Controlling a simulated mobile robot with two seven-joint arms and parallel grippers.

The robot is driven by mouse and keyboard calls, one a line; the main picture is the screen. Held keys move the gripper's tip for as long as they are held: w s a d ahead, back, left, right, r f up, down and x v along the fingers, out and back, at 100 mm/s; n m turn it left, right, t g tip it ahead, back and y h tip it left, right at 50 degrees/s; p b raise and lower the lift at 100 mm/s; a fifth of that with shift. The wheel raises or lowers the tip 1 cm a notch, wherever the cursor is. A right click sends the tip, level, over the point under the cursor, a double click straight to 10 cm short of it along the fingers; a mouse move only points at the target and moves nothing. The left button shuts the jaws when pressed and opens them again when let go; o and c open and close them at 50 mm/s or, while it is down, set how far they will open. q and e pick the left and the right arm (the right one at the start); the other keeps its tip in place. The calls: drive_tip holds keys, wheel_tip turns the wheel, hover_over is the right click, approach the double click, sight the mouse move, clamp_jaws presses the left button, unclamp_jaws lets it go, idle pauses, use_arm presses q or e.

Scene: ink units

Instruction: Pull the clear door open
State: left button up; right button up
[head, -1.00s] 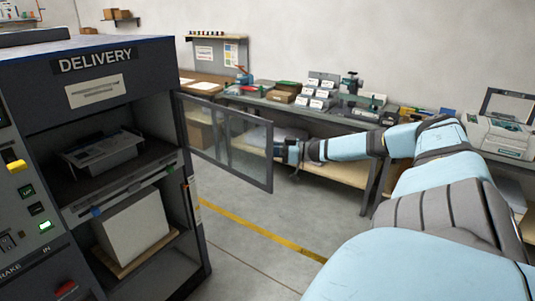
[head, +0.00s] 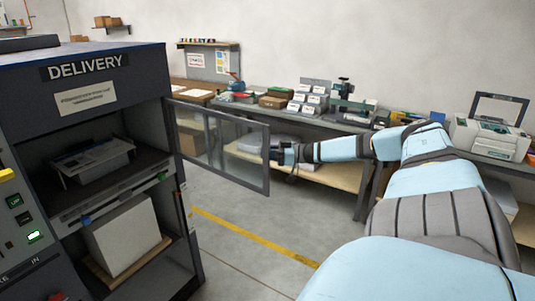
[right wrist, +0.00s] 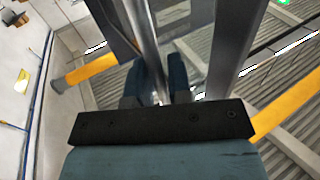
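The clear door (head: 222,143) has a dark frame and see-through panes. It stands swung out from the right side of the dark DELIVERY cabinet (head: 110,73), leaving the cabinet front uncovered. My right gripper (head: 277,153) is at the door's free edge; the frame partly hides its fingertips in the head view. In the right wrist view, the two dark fingers of my right gripper (right wrist: 154,82) close around an upright metal bar (right wrist: 148,45) at the door's edge. My left gripper is not in view.
Inside the cabinet are a tray with papers (head: 93,160) and a white paper stack (head: 125,235). A workbench (head: 345,125) with tools and boxes runs along the wall behind the door. A printer (head: 490,137) stands at right. Floor (head: 235,255) beside the cabinet is clear.

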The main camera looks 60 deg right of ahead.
drive_tip(key=shift+o, duration=1.1)
drive_tip(key=shift+w, duration=0.1)
drive_tip(key=p+v, duration=0.6)
drive_tip(key=v, duration=0.7)
drive_tip(key=shift+s+d, duration=0.2)
drive_tip(key=shift+s, duration=0.2)
